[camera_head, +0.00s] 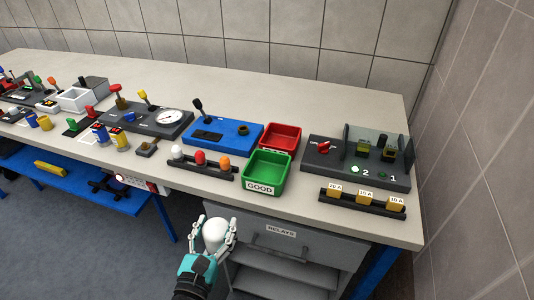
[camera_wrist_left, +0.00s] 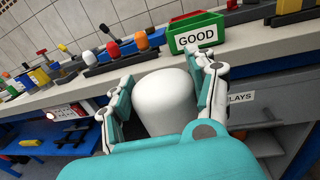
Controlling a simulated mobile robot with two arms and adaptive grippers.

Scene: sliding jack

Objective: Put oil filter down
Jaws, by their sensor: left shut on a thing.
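The oil filter, a plain white rounded cylinder (camera_head: 214,232), is between the fingers of my left gripper (camera_head: 218,222). In the left wrist view the white oil filter (camera_wrist_left: 166,104) fills the space between the two white and teal fingers of the left gripper (camera_wrist_left: 165,88), which is shut on it. Its lower part is hidden by the gripper's palm. The filter is held in front of the workbench (camera_head: 295,205), apart from its top, near the drawer labelled RELAYS (camera_head: 290,246). My right gripper is not in view.
A green bin labelled GOOD (camera_head: 266,173) and a red bin (camera_head: 281,137) stand on the bench. Left of them are a blue panel (camera_head: 223,135) and a rack with white, red and orange knobs (camera_head: 200,164). A fuse rack (camera_head: 362,203) sits right. A blue shelf (camera_head: 80,188) is below.

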